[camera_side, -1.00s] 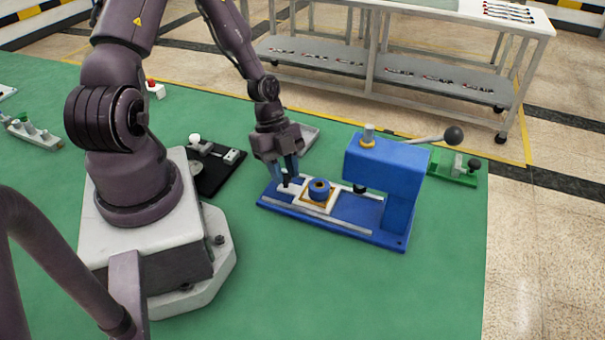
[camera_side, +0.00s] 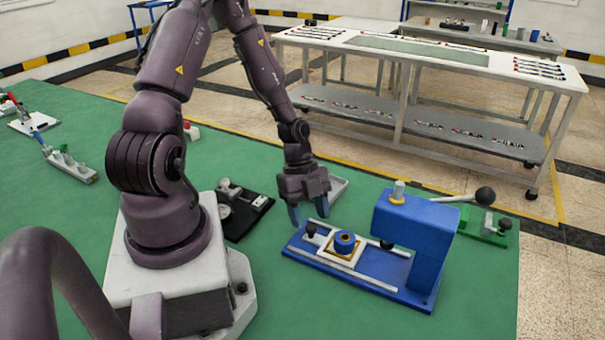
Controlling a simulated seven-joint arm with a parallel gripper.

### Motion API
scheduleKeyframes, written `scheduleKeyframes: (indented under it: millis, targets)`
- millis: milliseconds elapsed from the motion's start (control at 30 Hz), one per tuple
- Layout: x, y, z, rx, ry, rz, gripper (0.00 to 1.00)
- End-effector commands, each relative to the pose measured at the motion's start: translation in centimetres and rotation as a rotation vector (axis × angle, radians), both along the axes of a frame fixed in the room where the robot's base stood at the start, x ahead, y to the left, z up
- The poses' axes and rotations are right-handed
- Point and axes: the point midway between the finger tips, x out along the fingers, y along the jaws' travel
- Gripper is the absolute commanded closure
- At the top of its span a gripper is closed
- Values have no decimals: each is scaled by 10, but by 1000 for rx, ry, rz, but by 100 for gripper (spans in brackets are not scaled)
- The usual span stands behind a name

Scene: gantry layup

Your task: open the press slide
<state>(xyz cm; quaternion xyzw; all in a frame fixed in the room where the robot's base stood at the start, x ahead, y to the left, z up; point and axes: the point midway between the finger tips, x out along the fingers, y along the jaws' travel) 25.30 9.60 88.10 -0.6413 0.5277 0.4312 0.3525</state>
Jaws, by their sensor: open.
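The blue press (camera_side: 415,240) stands on the green table, with a long blue base and two pale rails. Its slide, a pale plate (camera_side: 338,259) carrying a blue ring (camera_side: 345,240) in a tan frame, sits on the rails left of the press head, clear of it. A black knob (camera_side: 311,229) stands at the slide's left end. My gripper (camera_side: 308,215) is open and empty, pointing down just above the knob; its blue fingers look clear of it. The press lever (camera_side: 455,198) with its black ball points to the right.
A black fixture (camera_side: 240,208) lies left of the press. A grey tray (camera_side: 336,187) is behind my gripper. A green fixture (camera_side: 488,230) stands behind the press at right. The table in front of the press is clear.

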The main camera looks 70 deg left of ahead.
Motion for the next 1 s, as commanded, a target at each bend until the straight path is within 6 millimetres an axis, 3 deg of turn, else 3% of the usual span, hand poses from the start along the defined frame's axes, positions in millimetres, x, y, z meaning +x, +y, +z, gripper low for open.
scheduleKeyframes:
  millis: [400, 600, 1000]
  targets:
    - [-4, 30, 71, 6, -7, 3, 47]
    - [-7, 39, 97, 1, -7, 1, 47]
    - [-8, 42, 105, -2, -5, 1, 47]
